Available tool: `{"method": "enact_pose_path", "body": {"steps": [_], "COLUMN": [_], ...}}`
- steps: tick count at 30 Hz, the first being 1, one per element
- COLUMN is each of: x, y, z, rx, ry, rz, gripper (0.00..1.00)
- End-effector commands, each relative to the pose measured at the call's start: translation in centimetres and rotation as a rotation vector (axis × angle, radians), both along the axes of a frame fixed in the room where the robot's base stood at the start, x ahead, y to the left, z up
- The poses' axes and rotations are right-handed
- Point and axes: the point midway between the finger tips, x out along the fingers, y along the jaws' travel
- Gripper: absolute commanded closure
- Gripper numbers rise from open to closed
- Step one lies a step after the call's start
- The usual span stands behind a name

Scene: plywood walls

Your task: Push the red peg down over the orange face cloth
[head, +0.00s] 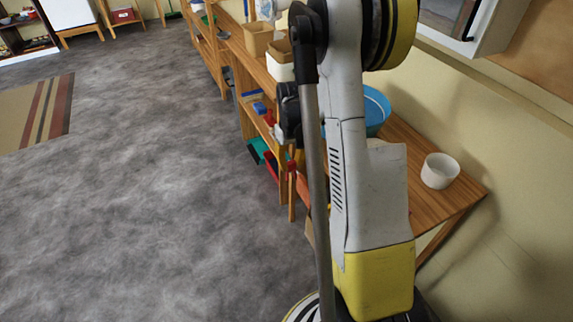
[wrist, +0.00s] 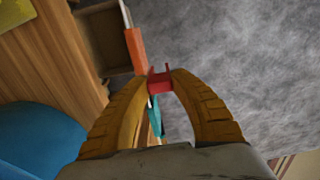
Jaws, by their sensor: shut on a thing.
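The red peg (wrist: 159,82) is between the tips of my gripper (wrist: 158,76) in the wrist view. The yellow fingers are shut on it. The orange face cloth (wrist: 135,50) shows as a narrow strip just beyond the peg, beside the wooden furniture. The peg is close to the near end of the cloth; I cannot tell whether it sits around the cloth's edge. In the head view the orange cloth (head: 304,187) is partly hidden behind my arm, and the gripper is mostly hidden there too.
A teal cloth (wrist: 154,115) shows below the peg. A blue basin (head: 376,108) and a white bowl (head: 440,171) stand on the wooden table (head: 462,190). Wooden shelves (head: 243,85) run along the wall.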

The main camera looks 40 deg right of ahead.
Motion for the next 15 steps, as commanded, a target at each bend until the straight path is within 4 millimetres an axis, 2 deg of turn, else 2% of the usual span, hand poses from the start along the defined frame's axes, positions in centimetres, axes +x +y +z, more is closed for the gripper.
{"method": "enact_pose_path", "body": {"steps": [15], "x": [-0.7], "y": [-2.8], "z": [0.0], "rx": [0.000], "ry": [0.000], "rz": [-0.002], "gripper": [0.86]}}
